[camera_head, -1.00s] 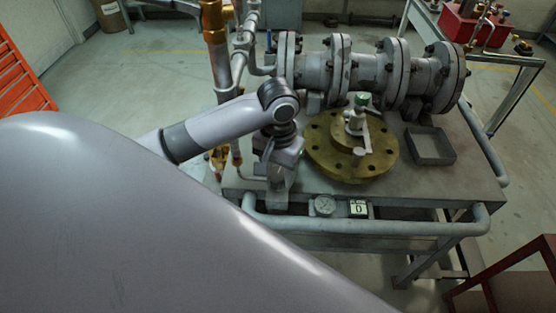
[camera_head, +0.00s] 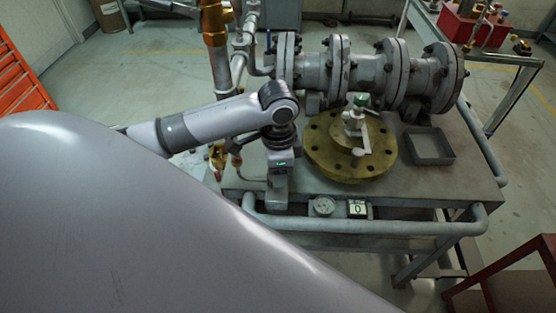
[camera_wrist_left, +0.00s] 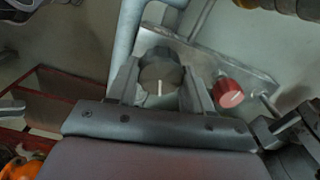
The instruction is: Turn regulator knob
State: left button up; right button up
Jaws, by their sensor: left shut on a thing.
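The regulator knob (camera_wrist_left: 160,66) is a dark round knob with a white pointer mark, in the left wrist view. My left gripper (camera_wrist_left: 160,85) has one finger on each side of it and is shut on it. In the head view my left gripper (camera_head: 277,188) points down at the table's front left edge, and the knob is hidden there. A red knob (camera_wrist_left: 229,92) sits beside the right finger on the same grey bracket (camera_wrist_left: 240,68). A round gauge (camera_head: 323,206) and a small display (camera_head: 357,208) reading 0 are on the front edge. My right gripper is not in view.
The steel table (camera_head: 460,180) carries a flanged pipe valve (camera_head: 365,72), a brass flange (camera_head: 330,160) with a green-topped fitting (camera_head: 360,101), and a grey tray (camera_head: 430,147). Upright pipes (camera_head: 217,50) stand close behind my left arm. A tubular rail (camera_head: 400,228) runs along the front.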

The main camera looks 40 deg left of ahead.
pick_arm(q)
jog(key=m, duration=0.4)
jog(key=shift+m, duration=0.3)
dwell(0.3)
jog(key=o, duration=1)
jog(key=shift+o, duration=0.2)
